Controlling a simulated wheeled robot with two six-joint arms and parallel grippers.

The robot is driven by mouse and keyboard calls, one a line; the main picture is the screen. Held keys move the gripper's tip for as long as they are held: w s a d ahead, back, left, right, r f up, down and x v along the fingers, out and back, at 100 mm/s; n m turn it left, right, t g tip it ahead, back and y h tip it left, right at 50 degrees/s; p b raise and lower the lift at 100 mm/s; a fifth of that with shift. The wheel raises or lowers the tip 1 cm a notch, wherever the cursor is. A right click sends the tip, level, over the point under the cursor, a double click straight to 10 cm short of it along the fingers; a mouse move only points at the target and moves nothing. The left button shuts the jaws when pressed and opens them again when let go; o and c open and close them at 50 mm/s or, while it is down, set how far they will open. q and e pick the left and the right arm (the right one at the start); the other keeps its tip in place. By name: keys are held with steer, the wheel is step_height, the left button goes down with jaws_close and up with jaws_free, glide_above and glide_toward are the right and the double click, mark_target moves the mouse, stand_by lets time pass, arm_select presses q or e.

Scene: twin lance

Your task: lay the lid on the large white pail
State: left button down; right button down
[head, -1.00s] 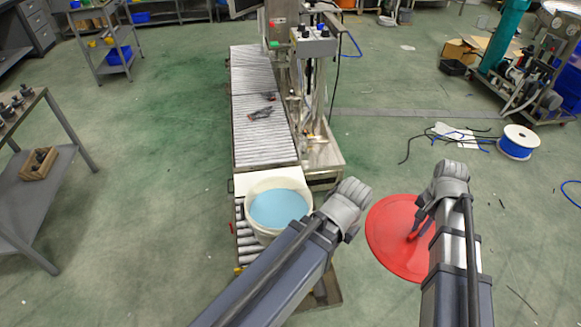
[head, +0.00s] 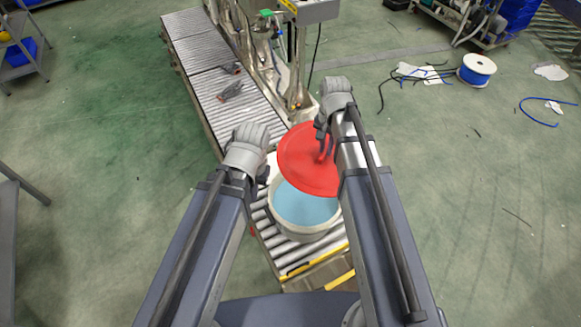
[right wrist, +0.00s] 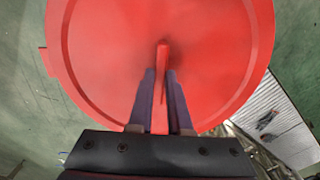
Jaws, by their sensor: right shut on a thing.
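The large white pail (head: 297,229) stands on the near end of the roller conveyor, with light blue contents (head: 307,207) showing through its open top. The red round lid (head: 300,165) is held above and beyond the pail, overlapping the far part of its opening in the head view. My right gripper (head: 325,150) is shut on the lid's upright red handle; in the right wrist view the fingers pinch the handle (right wrist: 161,90) on the lid (right wrist: 105,60). My left gripper (head: 262,175) is left of the pail, pointing down; its fingers are mostly hidden behind the wrist.
The roller conveyor (head: 200,58) runs away to the upper left, with dark small parts (head: 231,90) on it. A machine frame (head: 270,50) stands beside it. A blue cable spool (head: 477,69) and loose cables lie on the floor at right. Green floor at left is open.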

steer(key=a+f+b, duration=0.2)
steer(key=f+b, duration=0.5)
steer(key=f, duration=0.1)
steer(key=w+a+f+b, duration=0.1)
steer(key=a+f+b, duration=0.1)
steer(key=f+b, duration=0.6)
steer(key=shift+w+a+m+b, duration=0.25)
steer(key=shift+a+m+b, duration=0.05)
steer(key=shift+m, duration=0.1)
steer(key=shift+f, duration=0.1)
step_height(320, 180, down, 7)
steer(key=b, duration=0.7)
steer(key=shift+f+b, duration=0.75)
steer(key=shift+b, duration=0.1)
stand_by(2.3)
steer(key=shift+c, duration=1.4)
jaws_free()
steer(key=shift+r, duration=0.15)
